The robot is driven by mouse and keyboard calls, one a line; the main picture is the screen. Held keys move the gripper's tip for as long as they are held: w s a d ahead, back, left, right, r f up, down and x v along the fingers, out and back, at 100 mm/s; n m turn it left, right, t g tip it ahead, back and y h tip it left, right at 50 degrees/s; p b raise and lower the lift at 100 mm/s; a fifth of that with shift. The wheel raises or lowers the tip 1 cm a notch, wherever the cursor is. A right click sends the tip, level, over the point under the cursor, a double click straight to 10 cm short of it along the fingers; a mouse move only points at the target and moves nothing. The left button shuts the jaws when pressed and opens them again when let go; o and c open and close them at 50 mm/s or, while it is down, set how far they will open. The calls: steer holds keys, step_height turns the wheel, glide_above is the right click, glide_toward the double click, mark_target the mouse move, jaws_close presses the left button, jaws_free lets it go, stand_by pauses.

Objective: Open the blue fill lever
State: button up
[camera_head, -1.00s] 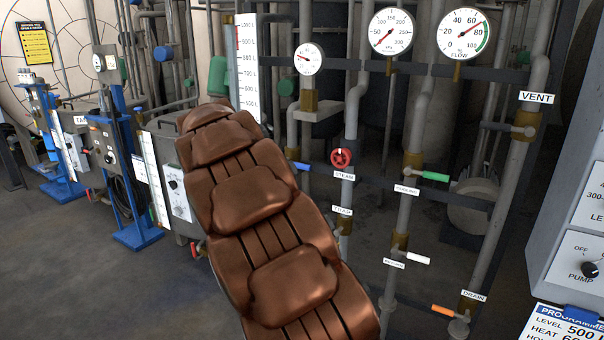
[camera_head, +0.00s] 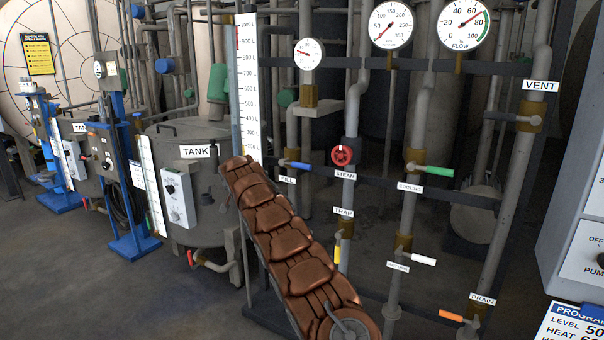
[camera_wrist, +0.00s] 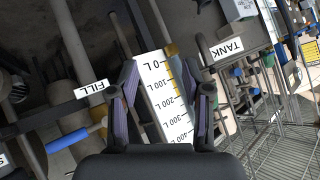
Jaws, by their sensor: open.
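The blue fill lever (camera_head: 298,165) lies roughly horizontal on its pipe in the head view, just above the white FILL label (camera_head: 288,180). In the wrist view the blue lever (camera_wrist: 68,140) is at the lower left, left of my gripper (camera_wrist: 167,86), and the FILL label (camera_wrist: 92,88) is above it. My gripper is open, with nothing held. The white level scale shows between and beyond its fingers, and the fingers are apart from the lever. In the head view my arm reaches up just left of the lever; I cannot make out the fingers there.
The level scale (camera_head: 247,80) stands left of the fill lever. The red STEAM wheel (camera_head: 342,155) and green COOLING lever (camera_head: 440,171) are to its right. A grey tank (camera_head: 190,135) stands left of my arm. Pipes and dark rails crowd the panel.

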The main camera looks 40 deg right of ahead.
steer(key=w+d+f+m+t+b, duration=0.2)
steer(key=d, duration=0.1)
steer(key=m+t+h+b, duration=0.4)
steer(key=m+t+b, duration=0.2)
steer(key=m, duration=0.3)
glide_toward(301, 167)
steer(key=x, duration=0.3)
steer(key=shift+d, duration=0.4)
steer(key=shift+p+x, duration=1.25)
steer(key=shift+p, duration=0.1)
steer(key=shift+w+d+r+p, duration=0.15)
steer(key=shift+w+r+p, duration=0.25)
steer(key=shift+p, duration=0.4)
steer(key=shift+p+x, duration=0.85)
steer(key=shift+p, duration=0.4)
steer(key=shift+w+f, duration=0.3)
steer(key=shift+w, duration=0.2)
steer(key=shift+w+d+r, duration=0.1)
steer(key=shift+w+d, duration=0.1)
steer(key=shift+w, duration=0.2)
steer(key=shift+w+d, duration=0.3)
steer(key=shift+d, duration=0.1)
